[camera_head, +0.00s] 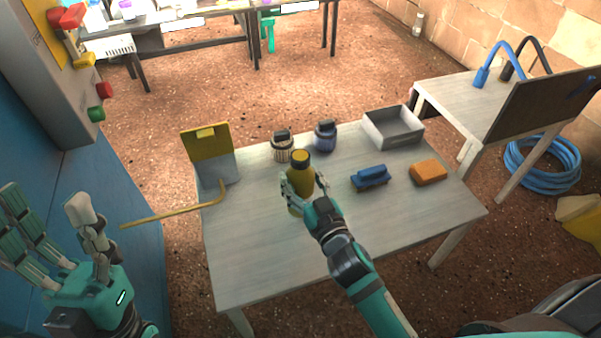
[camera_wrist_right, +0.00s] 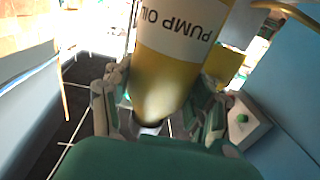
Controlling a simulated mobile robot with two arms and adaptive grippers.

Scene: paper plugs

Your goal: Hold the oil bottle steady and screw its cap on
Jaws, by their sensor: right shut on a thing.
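My right gripper (camera_head: 304,192) is shut around the bottle's body. In the right wrist view the bottle (camera_wrist_right: 180,75) shows large, with "PUMP OIL" upside down on its label, and my right fingers (camera_wrist_right: 160,105) flank its tapered end. A dark part shows at that end. Whether the bottle touches the table is hidden. My left gripper (camera_head: 45,205) is open and empty at the far left, beside the table.
On the table (camera_head: 260,270) are a striped jar (camera_head: 282,152), a blue-grey jar (camera_head: 325,139), an open grey tray (camera_head: 393,130), a blue brush (camera_head: 370,178), an orange sponge (camera_head: 428,173) and a yellow-and-grey holder (camera_head: 210,155). A yellow rod (camera_head: 170,213) overhangs the left edge. The front is clear.

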